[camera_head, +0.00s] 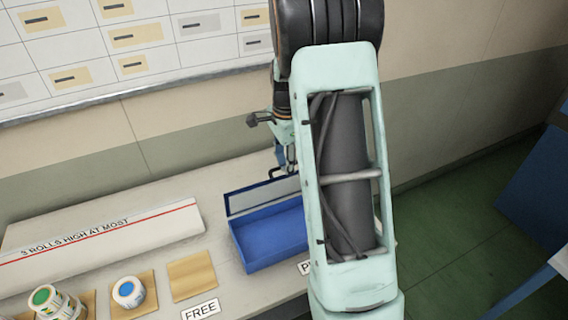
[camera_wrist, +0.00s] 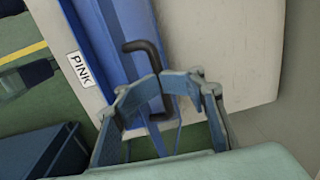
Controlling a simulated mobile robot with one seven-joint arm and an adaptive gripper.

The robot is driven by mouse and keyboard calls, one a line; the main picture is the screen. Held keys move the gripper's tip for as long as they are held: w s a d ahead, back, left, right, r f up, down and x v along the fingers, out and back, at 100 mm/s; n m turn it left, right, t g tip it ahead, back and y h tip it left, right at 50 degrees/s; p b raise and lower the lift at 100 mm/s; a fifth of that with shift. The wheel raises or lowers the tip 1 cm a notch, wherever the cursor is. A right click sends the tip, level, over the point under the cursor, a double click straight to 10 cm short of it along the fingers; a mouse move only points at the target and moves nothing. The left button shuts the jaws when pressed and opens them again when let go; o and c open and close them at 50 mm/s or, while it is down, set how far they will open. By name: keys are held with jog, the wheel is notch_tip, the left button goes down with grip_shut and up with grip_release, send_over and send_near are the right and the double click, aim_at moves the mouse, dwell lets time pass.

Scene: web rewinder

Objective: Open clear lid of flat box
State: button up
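The flat blue box (camera_head: 268,238) lies on the bench, and its blue inside shows no contents. Its clear lid (camera_head: 258,194), in a blue frame, stands raised along the box's far edge. A black bar handle (camera_head: 284,172) is at the lid's top edge. My gripper (camera_head: 288,160) is at this handle, partly hidden behind my arm in the head view. In the wrist view my gripper (camera_wrist: 163,80) has its fingertips together across the middle of the black handle (camera_wrist: 150,50), shut on it. My arm hides the box's right side.
A white ledge (camera_head: 100,240) with a red line lies left of the box. Tape rolls (camera_head: 127,292) and an empty tan pad (camera_head: 192,276) are in front of it. The wall (camera_head: 150,135) rises behind the bench. Green floor (camera_head: 450,230) is open at right.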

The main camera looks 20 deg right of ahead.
jog(key=shift+a, duration=0.1)
jog(key=w+r+p, duration=0.4)
jog(key=w+r, duration=0.2)
jog(key=w, duration=0.5)
jog(key=shift+p, duration=0.4)
dwell(0.6)
jog(key=shift+a, duration=0.1)
notch_tip(320, 180, up, 12)
jog(key=shift+s, duration=0.35)
dwell(0.3)
